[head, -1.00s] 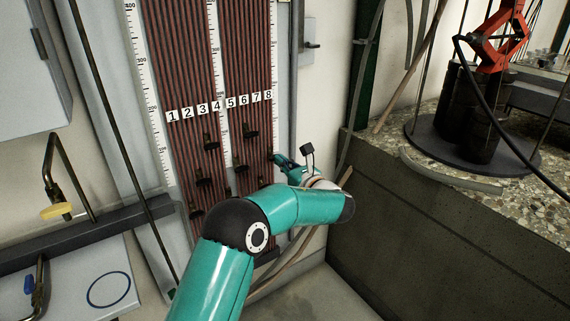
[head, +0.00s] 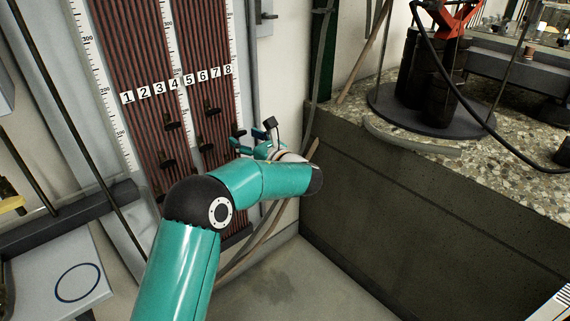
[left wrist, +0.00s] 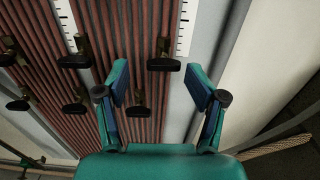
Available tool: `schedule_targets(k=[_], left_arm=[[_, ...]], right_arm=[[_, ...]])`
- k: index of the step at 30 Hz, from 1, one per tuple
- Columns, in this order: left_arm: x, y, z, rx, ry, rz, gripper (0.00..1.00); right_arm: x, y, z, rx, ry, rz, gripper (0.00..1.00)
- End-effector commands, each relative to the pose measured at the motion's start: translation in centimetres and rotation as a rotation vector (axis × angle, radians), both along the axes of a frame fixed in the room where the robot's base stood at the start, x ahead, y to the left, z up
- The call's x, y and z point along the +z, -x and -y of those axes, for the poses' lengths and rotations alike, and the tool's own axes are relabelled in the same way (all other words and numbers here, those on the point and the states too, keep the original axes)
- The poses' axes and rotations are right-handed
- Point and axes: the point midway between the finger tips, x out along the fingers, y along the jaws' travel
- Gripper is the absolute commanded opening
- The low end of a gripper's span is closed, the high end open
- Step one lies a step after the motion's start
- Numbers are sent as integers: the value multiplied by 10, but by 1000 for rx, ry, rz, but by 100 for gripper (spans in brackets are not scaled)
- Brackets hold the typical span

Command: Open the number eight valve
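The numbered panel (head: 150,60) carries brown tubes labelled 1 to 8, with black-handled valves low on it. The number eight valve (head: 238,132), under label 8, is the rightmost in the upper row. My left gripper (head: 248,140) is beside it, partly hidden by my own arm. In the left wrist view, my open left gripper (left wrist: 157,70) has its two fingers spread to either side of what looks like the same valve's dark handle (left wrist: 163,64), which appears level across. I cannot tell how far in front of it the fingertips are; no grip shows. My right gripper is not visible.
Neighbouring valve handles (left wrist: 75,60) hang to the left, with another (left wrist: 138,110) just below. A concrete tank wall (head: 420,210) stands to the right. A grey switch box (head: 264,20) is on the wall. Loose hoses (head: 270,235) run below. Bare floor (head: 290,285) is in front.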

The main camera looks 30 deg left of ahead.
Motion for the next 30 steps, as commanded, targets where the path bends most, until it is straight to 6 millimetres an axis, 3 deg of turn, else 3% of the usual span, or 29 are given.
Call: schedule_targets(k=[30], left_arm=[[0, 27, 68, -5, 1, -1, 67]], right_arm=[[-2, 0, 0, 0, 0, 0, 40]])
